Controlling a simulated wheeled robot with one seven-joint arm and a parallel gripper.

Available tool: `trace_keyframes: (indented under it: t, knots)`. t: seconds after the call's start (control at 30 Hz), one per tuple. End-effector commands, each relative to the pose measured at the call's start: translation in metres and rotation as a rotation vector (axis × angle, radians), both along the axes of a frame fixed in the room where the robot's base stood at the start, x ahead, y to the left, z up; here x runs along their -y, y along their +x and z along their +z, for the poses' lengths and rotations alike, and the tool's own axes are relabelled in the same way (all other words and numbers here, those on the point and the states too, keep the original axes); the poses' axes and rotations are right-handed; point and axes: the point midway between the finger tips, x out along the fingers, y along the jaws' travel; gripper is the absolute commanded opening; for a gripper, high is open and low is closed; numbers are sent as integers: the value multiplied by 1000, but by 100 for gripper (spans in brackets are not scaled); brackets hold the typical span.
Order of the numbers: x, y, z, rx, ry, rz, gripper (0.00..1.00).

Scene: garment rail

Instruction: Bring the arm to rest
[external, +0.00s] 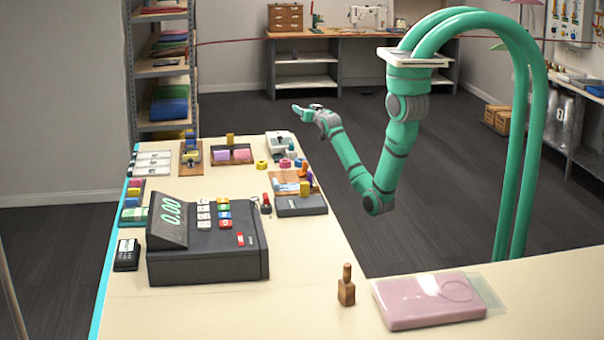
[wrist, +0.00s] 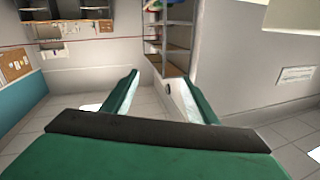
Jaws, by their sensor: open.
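My teal arm hangs from a mount on a curved teal column on the right in the external view. It bends at the elbow and reaches up and to the left. My gripper (external: 304,109) is above the far right edge of the counter (external: 310,256), clear of the things on it. In the wrist view the two fingers of my gripper (wrist: 162,102) stand wide apart with nothing between them. Beyond them are floor and a shelf unit.
A cash register (external: 207,240) stands on the counter. Behind it are a white machine (external: 281,144) and several small coloured items. A shelf rack (external: 163,70) stands at the back left. The floor right of the counter is open.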

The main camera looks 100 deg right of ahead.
Motion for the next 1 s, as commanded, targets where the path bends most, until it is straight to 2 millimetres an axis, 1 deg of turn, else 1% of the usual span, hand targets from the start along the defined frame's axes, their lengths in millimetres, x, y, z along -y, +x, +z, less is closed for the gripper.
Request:
trace_keyframes:
  t: [0.03, 0.07, 0.1, 0.17, 0.2, 0.27, 0.3, 0.37, 0.4, 0.43, 0.47, 0.5, 0.57, 0.6, 0.67, 0.7, 0.77, 0.8, 0.87, 0.9, 0.97, 1.0]
  knots:
    - [4, -30, -19, -29, 6, -53, 53]
    - [5, -47, -28, -49, 7, -83, 53]
    - [6, -70, -40, -76, 7, -123, 53]
    - [6, -105, -59, -119, 11, -181, 53]
    - [3, -128, -73, -150, 17, -217, 53]
    - [-4, -159, -95, -202, 26, -265, 53]
    - [-11, -178, -113, -236, 36, -292, 53]
    - [-26, -200, -142, -290, 59, -317, 53]
    - [-38, -207, -162, -320, 75, -320, 53]
    - [-48, -210, -176, -340, 88, -317, 53]
    - [-57, -212, -189, -360, 100, -313, 53]
    - [-71, -214, -208, -384, 119, -305, 53]
    - [-92, -215, -232, -417, 140, -287, 53]
    - [-106, -213, -247, -433, 154, -266, 53]
    - [-129, -201, -266, -442, 168, -219, 53]
    - [-146, -188, -277, -437, 176, -176, 53]
    - [-172, -163, -289, -411, 187, -100, 53]
    - [-191, -146, -296, -388, 195, -45, 53]
    - [-221, -121, -305, -349, 211, 38, 53]
    - [-242, -106, -310, -323, 223, 93, 53]
    - [-274, -88, -316, -283, 244, 172, 53]
    - [-296, -78, -320, -258, 261, 221, 53]
